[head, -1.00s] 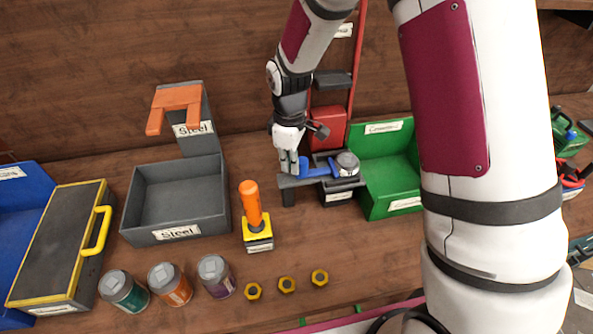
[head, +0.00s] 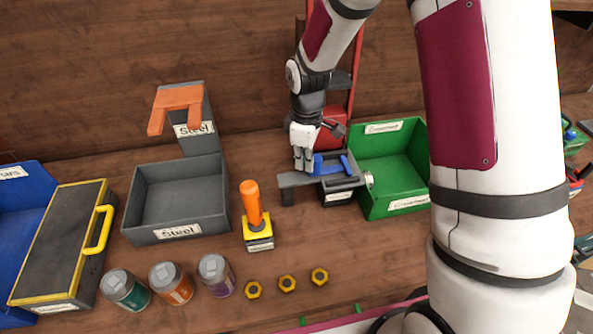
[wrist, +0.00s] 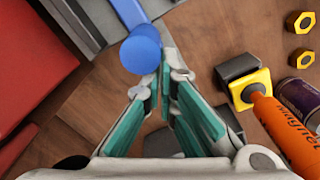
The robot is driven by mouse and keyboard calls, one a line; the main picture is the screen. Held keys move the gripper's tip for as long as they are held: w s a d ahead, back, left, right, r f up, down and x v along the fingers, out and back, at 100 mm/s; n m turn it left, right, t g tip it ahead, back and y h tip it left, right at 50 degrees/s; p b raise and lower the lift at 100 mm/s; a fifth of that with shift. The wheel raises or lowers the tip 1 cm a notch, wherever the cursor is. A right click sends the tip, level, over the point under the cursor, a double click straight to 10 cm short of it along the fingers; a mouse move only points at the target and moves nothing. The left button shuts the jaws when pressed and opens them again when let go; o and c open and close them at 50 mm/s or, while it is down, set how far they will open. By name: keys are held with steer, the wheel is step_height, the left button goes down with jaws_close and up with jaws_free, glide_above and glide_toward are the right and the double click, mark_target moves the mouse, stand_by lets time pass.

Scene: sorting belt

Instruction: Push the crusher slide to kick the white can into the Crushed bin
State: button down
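The crusher (head: 341,185) is a dark grey stand with a blue slide (head: 329,166) on top. The slide's round blue end shows in the wrist view (wrist: 141,52). My gripper (head: 302,166) is at the slide's left end; its fingertips are together with nothing seen between them. In the wrist view my fingertips (wrist: 167,82) are beside the blue end; contact is unclear. The white can (head: 369,179), flattened and mostly hidden, is at the crusher's right end against the near left edge of the green Crushed bin (head: 384,208). I cannot tell whether it is inside.
A red press frame (head: 331,124) stands behind the crusher. A grey Steel bin (head: 178,233) is further left.

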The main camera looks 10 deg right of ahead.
steer(key=shift+a, duration=4.45)
step_height(320, 180, up, 8)
steer(key=p, duration=0.2)
steer(key=shift+r, duration=0.1)
steer(key=s+d+r+m+t, duration=0.1)
steer(key=s+d+r+m, duration=0.3)
steer(key=r, duration=0.6)
steer(key=s+d+r+m+t, duration=0.2)
steer(key=s+d+r+m, duration=0.2)
steer(key=s, duration=0.7)
steer(key=s+d+r+m+t, duration=0.2)
steer(key=s+d+r+m, duration=0.2)
steer(key=s+d+r, duration=0.3)
steer(key=s, duration=0.4)
